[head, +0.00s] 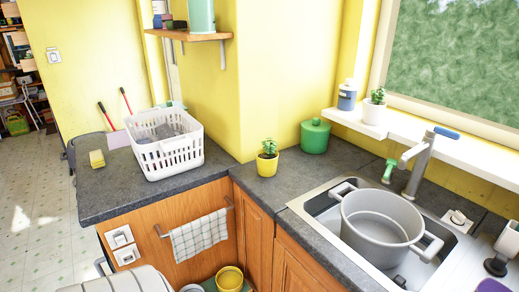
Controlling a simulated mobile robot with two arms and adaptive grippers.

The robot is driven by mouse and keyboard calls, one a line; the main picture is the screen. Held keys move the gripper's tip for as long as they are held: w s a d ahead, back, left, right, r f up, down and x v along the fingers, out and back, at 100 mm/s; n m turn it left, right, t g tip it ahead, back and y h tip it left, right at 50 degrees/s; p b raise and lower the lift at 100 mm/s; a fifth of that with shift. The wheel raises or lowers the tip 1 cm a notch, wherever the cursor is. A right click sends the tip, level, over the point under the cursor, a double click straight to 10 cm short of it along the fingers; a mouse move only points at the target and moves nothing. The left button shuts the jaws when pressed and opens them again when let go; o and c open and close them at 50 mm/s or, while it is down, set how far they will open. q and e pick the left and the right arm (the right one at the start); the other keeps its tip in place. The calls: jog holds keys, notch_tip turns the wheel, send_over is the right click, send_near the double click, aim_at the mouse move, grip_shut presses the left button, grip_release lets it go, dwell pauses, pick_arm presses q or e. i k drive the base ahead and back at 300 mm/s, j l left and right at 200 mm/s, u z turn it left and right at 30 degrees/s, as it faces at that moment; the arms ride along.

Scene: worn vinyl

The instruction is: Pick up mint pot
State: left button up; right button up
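A small yellow pot (267,165) with a leafy green plant stands upright on the dark counter, near the inner corner of the yellow wall. A second leafy plant grows in a white pot (374,112) on the white window ledge. I cannot tell from the leaves which plant is mint. A green lidded pot (315,137) stands on the counter behind and to the right of the yellow pot. Neither of my grippers is in view.
A white laundry basket (165,150) and yellow sponge (97,158) sit on the left counter (110,190). A large grey pot (378,222) sits in the sink at right. A shelf (190,34) juts out above. Counter around the yellow pot is clear.

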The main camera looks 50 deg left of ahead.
aim_at(267, 158)
jog(key=u, duration=1.55)
jog(key=i+j+u, duration=0.1)
jog(key=i+j, duration=0.15)
jog(key=j, duration=0.1)
